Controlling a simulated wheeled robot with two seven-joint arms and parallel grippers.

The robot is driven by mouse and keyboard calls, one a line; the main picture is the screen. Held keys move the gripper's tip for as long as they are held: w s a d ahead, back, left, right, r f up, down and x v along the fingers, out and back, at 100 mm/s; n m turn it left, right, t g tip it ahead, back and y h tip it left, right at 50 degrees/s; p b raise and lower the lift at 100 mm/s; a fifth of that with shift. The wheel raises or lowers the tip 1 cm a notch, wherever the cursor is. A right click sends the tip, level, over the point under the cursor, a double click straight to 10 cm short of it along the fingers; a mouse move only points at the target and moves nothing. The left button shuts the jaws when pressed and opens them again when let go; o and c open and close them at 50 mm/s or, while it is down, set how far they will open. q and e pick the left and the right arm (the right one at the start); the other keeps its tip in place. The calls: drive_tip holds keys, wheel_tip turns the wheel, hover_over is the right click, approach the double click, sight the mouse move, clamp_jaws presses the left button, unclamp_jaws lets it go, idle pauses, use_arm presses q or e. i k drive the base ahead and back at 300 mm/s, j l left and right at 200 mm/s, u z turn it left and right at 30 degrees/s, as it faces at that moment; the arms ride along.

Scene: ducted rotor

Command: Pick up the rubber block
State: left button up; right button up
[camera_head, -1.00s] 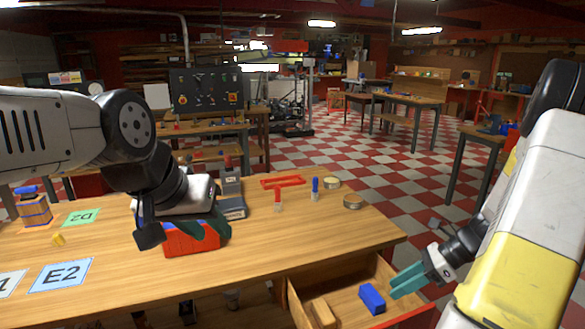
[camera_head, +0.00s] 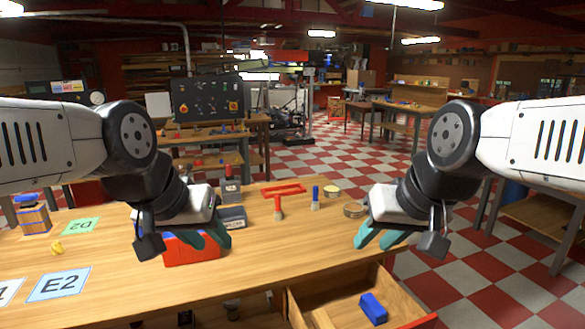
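A blue block (camera_head: 373,308) lies in the open drawer (camera_head: 345,292) under the table's front edge; it may be the rubber block, though its material cannot be told. My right gripper (camera_head: 380,240) hangs over the table's right end, above and behind the drawer. Its teal fingers are apart and empty. My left gripper (camera_head: 204,241) is over the table, its teal fingers apart. It partly hides a red box-like thing (camera_head: 190,252) on the table; whether they touch cannot be told.
Labelled cards (camera_head: 60,284) lie left. The table's front middle is clear.

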sight(377, 313)
drive_tip(key=z, duration=1.05)
drive_tip(key=u, duration=1.95)
drive_tip(key=z, duration=1.7)
drive_tip(key=l+u, duration=0.15)
drive_tip(key=i+j, duration=0.05)
